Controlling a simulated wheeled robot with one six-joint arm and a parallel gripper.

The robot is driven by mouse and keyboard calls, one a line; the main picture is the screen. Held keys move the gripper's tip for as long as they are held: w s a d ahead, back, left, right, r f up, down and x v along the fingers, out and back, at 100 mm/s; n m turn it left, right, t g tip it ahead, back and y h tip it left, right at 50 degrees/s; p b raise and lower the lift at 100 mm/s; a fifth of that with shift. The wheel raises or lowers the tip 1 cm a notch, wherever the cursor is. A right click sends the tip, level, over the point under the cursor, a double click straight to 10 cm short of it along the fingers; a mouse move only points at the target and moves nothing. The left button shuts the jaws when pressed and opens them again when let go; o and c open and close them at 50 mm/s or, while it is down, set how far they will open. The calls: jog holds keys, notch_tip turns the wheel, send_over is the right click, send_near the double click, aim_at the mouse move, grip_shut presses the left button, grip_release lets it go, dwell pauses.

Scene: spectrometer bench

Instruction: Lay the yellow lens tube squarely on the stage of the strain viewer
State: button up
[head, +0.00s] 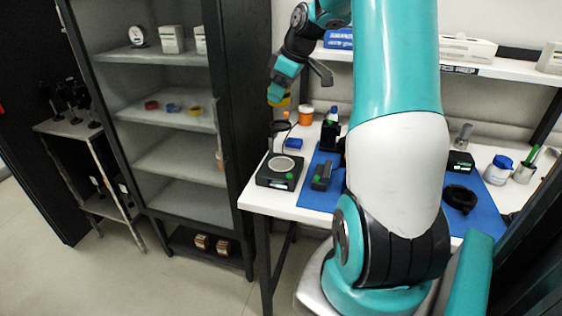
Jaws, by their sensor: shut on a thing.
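My gripper (279,94) is up at the left end of the bench. It is shut on the yellow lens tube (286,102), which shows only in part beside the teal fingers. What looks like the strain viewer (278,180), a dark base with a pale round stage (283,164) and a thin post, stands at the bench's front left corner. The tube is held well above it, apart from the stage. A dark round part on the post is near the tube in the picture. The tube's exact tilt cannot be told.
An open cabinet (165,145) with shelves stands left of the bench. My arm hides the bench's middle.

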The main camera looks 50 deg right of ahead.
aim_at(277, 163)
jog(key=shift+s+d+f, duration=0.15)
jog(key=shift+s, duration=0.05)
notch_tip(277, 163, down, 19)
jog(key=p, duration=0.3)
jog(key=shift+f, duration=0.1)
jog(key=shift+f, duration=0.1)
jog(key=o, duration=0.9)
jog(key=shift+o, duration=0.3)
